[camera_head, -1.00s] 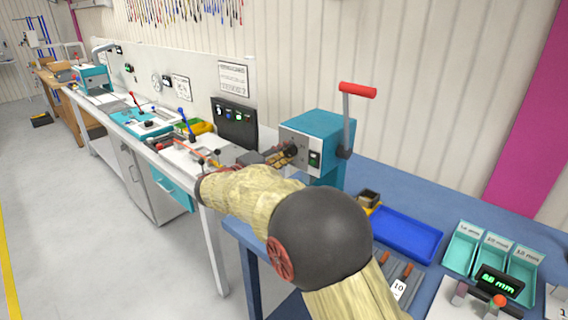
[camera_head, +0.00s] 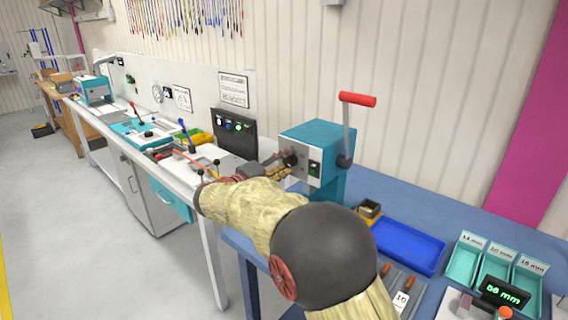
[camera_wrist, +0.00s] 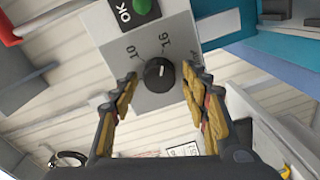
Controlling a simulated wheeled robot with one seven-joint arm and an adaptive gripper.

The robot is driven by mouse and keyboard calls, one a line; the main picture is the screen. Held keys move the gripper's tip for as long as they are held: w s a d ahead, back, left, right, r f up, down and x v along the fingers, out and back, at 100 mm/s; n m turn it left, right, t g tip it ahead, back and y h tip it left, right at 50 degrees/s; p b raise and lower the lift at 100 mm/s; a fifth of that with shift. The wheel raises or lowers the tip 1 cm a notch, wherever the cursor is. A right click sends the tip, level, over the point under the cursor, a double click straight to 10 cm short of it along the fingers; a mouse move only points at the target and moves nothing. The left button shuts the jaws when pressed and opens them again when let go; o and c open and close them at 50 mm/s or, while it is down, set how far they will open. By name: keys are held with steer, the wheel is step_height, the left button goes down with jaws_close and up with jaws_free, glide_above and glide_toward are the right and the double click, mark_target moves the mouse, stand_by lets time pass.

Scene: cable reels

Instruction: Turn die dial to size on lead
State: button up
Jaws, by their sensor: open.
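The die dial (camera_wrist: 159,74) is a round black knob with a white pointer line on a grey panel (camera_wrist: 150,45), with the marks 10 and 16 readable and another mark partly hidden at its right. In the wrist view my gripper (camera_wrist: 160,100) is open, its yellow-padded fingers to the left and right of the dial and apart from it. In the head view the panel is on the front of a teal press (camera_head: 318,140) with a red-handled lever, and my gripper (camera_head: 272,172) is at its left side. The lead itself I cannot make out.
A green button marked OK (camera_wrist: 141,7) is above the dial. A blue tray (camera_head: 408,246), small teal bins (camera_head: 463,262) labelled in mm and a display reading about 68 mm (camera_head: 502,292) are on the blue bench. A numbered card (camera_head: 401,299) lies by orange-tipped rods.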

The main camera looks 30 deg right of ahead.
steer(key=shift+a, duration=0.1)
steer(key=v, duration=1.1)
steer(key=shift+s+a, duration=0.15)
steer(key=shift+a, duration=0.25)
